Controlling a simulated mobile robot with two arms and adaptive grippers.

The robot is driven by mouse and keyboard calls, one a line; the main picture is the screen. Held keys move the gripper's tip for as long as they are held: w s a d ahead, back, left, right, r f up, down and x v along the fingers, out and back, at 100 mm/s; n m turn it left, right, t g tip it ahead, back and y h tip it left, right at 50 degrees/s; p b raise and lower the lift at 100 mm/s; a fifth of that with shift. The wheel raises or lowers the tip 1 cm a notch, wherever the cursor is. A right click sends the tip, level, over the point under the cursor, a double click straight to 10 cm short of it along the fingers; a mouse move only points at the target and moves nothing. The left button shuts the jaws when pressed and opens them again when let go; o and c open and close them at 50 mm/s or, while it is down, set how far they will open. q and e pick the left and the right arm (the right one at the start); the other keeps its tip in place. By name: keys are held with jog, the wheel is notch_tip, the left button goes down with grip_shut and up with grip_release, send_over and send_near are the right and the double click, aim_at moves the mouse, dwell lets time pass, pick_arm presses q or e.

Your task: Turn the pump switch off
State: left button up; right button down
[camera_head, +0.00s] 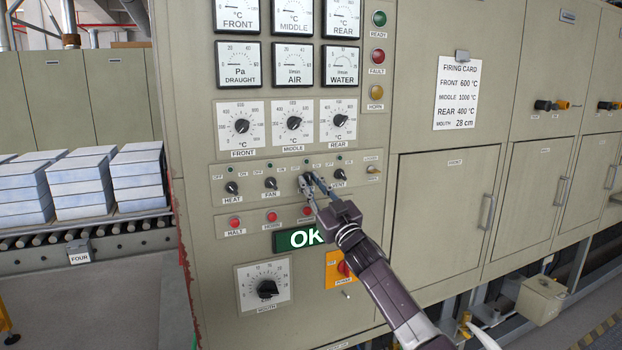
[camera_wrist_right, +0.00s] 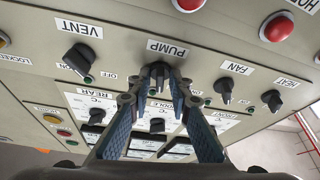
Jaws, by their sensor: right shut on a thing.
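The pump switch is a small black rotary knob (camera_wrist_right: 159,69) under the PUMP label (camera_wrist_right: 166,48) in the right wrist view, which shows the panel upside down. My right gripper (camera_wrist_right: 162,80) is shut on this knob, with a fingertip on each side of it. In the head view the right gripper (camera_head: 309,187) reaches the switch row from the lower right. There its fingers and wrist cover most of the pump switch and its label. The knob's exact pointer direction is hard to tell. My left gripper is not in view.
The heat knob (camera_head: 232,188), fan knob (camera_head: 271,183) and vent knob (camera_head: 340,175) flank the pump switch. Red buttons (camera_head: 272,217), a green OK display (camera_head: 298,239) and an orange power switch (camera_head: 340,269) lie below. Dials (camera_head: 294,123) are above. Stacked blocks (camera_head: 85,185) stand left.

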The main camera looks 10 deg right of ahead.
jog(key=shift+d+n+g+y+p, duration=0.1)
jog(key=shift+n+g+y+p, duration=0.5)
jog(key=shift+n, duration=0.95)
jog(key=shift+n+g+y+p, duration=0.35)
jog(key=shift+n+y, duration=0.35)
jog(key=shift+n, duration=0.85)
jog(key=c, duration=2.1)
grip_release()
jog(key=v, duration=1.2)
jog(key=shift+f, duration=0.1)
